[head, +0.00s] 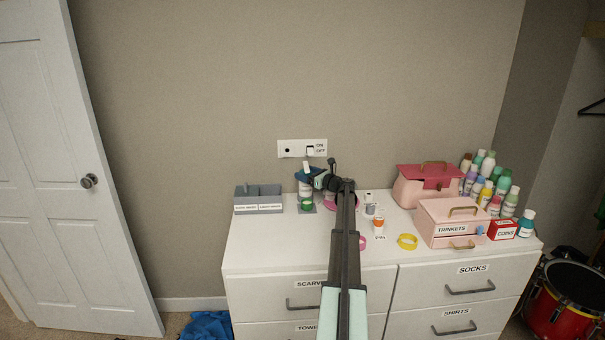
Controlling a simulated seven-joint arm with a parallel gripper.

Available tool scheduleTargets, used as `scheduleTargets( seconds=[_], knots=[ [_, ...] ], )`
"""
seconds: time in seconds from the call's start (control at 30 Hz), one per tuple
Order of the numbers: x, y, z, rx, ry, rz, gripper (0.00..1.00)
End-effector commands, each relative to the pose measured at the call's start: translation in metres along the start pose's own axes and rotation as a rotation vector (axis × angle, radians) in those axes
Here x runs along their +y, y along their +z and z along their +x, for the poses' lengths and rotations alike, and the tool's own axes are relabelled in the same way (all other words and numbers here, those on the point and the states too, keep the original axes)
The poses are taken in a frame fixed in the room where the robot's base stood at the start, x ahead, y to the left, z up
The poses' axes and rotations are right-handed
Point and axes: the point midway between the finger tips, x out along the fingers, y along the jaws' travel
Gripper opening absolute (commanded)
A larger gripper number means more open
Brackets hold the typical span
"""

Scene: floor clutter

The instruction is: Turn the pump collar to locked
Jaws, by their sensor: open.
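A small pump bottle (304,189) stands upright on the white dresser top, close to the wall, on a grey pad. It has a white body with a green band low down and a pale spout (306,166) at the top. My gripper (316,181) is at the right side of the bottle's upper part, overlapping it in view. It is open. The collar is small and partly hidden by my gripper, so I cannot tell its turn position or whether the fingers touch it.
A grey divided organizer (257,193) stands left of the bottle. Small jars (377,225), a yellow ring (407,241), pink boxes (425,185) and several bottles stand to the right. The wall plate (302,148) is behind. The dresser's front left (260,245) is clear.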

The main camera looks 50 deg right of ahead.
Motion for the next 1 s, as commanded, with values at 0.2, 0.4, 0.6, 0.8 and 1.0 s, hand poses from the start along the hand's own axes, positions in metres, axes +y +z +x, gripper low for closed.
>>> scheduleTargets(
  seconds=[0.2,0.4,0.6,0.8,1.0],
  knots=[
    [0.000,0.000,0.021,0.000,0.000,0.000,0.81],
    [0.000,0.000,0.026,0.000,0.000,0.000,0.81],
    [0.000,0.000,0.026,0.000,0.000,0.000,0.81],
    [0.000,0.000,0.025,0.000,0.000,0.000,0.63],
    [0.000,0.000,0.025,0.000,0.000,0.000,0.44]
  ],
)
